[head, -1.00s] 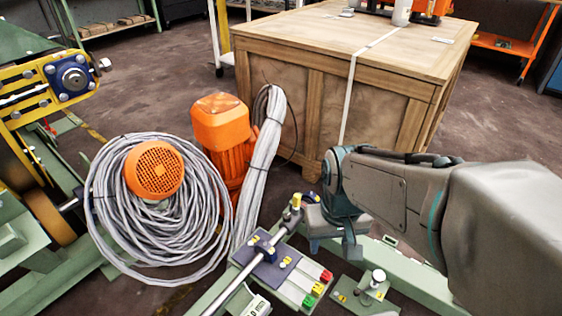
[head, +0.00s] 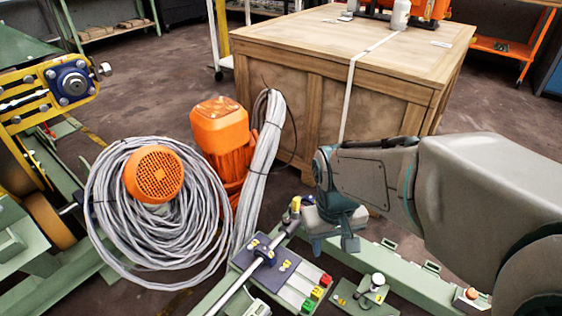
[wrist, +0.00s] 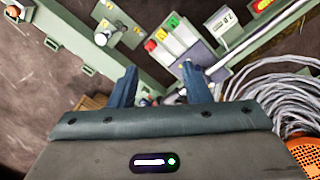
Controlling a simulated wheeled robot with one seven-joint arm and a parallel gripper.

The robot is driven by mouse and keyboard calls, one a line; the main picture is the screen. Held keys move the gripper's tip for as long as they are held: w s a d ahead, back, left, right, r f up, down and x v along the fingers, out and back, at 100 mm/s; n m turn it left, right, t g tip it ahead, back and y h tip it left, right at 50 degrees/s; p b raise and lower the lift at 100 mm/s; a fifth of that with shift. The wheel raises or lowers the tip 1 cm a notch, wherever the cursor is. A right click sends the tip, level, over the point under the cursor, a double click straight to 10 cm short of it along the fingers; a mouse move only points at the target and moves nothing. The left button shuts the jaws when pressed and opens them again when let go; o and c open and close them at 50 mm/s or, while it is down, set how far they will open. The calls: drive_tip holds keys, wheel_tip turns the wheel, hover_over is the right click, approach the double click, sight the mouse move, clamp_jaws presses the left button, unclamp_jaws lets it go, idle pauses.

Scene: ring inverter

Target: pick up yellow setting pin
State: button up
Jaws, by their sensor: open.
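The yellow setting pin (head: 317,292) appears to be the small yellow block between a red block (head: 326,279) and a green block (head: 307,305) on a pale grooved plate. In the wrist view the yellow block (wrist: 161,34) shows beyond my fingertips, again between red and green. My gripper (head: 334,246) is open and empty, pointing down, above and behind the plate in the head view. In the wrist view its two blue fingers (wrist: 158,72) are spread apart, touching nothing visible.
A dark blue plate (head: 250,258) with small yellow parts and a metal rod (head: 235,298) adjoin the coloured blocks. A grey cable coil (head: 115,235) and orange motors (head: 220,130) stand left. A wooden crate (head: 400,60) is behind. A green beam (head: 400,275) runs right.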

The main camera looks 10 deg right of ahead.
drive_tip(key=w+d+f+n+g+h+p, duration=0.2)
drive_tip(key=w+f+n+g+h+p, duration=0.15)
drive_tip(key=w+n+h, duration=0.35)
drive_tip(key=n+t+h+p, duration=0.65)
drive_tip(key=n+t, duration=0.95)
drive_tip(key=n, duration=0.3)
approach(295, 201)
drive_tip(key=shift+y, duration=0.45)
drive_tip(key=x, duration=0.2)
drive_tip(key=b+x, duration=0.1)
drive_tip(key=x, duration=0.3)
drive_tip(key=shift+w+d+f, duration=0.15)
drive_tip(key=shift+d+f, duration=0.2)
drive_tip(key=shift+f, duration=0.05)
drive_tip(key=shift+r+b+x, duration=0.15)
drive_tip(key=shift+b+x, duration=0.3)
drive_tip(key=shift+x, duration=0.55)
drive_tip(key=shift+r+b+x, duration=0.2)
drive_tip(key=shift+b+x, duration=0.3)
drive_tip(key=shift+x, duration=0.55)
drive_tip(key=shift+r+b+x, duration=0.15)
drive_tip(key=shift+b+x, duration=0.3)
drive_tip(key=shift+x, duration=0.55)
clamp_jaws()
